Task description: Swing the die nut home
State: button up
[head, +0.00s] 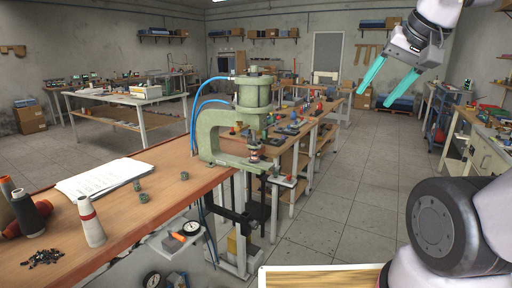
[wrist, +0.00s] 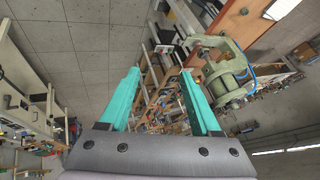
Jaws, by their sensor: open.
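A pale green pneumatic press (head: 216,139) with a C-shaped frame and a cylinder on top stands at the end of the wooden bench. It also shows in the wrist view (wrist: 222,84), right of my fingers. Under its ram is a small dark and reddish part (head: 254,154), too small to tell whether it is the die nut or how it is turned. My gripper (head: 374,98) is raised high at the upper right, well apart from the press. Its two teal fingers, also seen in the wrist view (wrist: 160,70), are open with nothing between them.
The bench (head: 150,199) carries papers (head: 103,177), small green-grey pieces, thread cones (head: 91,222) and a dark heap of small parts (head: 41,257). Blue hoses (head: 194,115) loop left of the press. The tiled floor right of the press is clear.

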aim_at(260, 147)
jog(key=c, duration=0.3)
jog(key=w+a+f+n+t, duration=0.15)
jog(key=w+f, duration=0.25)
jog(key=w, duration=0.4)
jog(key=w+a+f+n+t, duration=0.1)
jog(key=w+a+f, duration=0.25)
jog(key=w, duration=0.55)
jog(key=w+a+f+n+t, duration=0.15)
jog(key=w+f, duration=0.25)
jog(key=w, duration=0.4)
jog(key=w+a+f+n+t+y, duration=0.25)
jog(key=w+a+f, duration=0.35)
jog(key=a+f, duration=0.3)
jog(key=s+a+f+t+y, duration=0.25)
jog(key=a+f, duration=0.25)
jog(key=f, duration=0.3)
jog(key=shift+n+t+h, duration=0.25)
jog(key=shift+t+h, duration=0.15)
jog(key=x, duration=1)
jog(key=shift+s+a+f, duration=0.1)
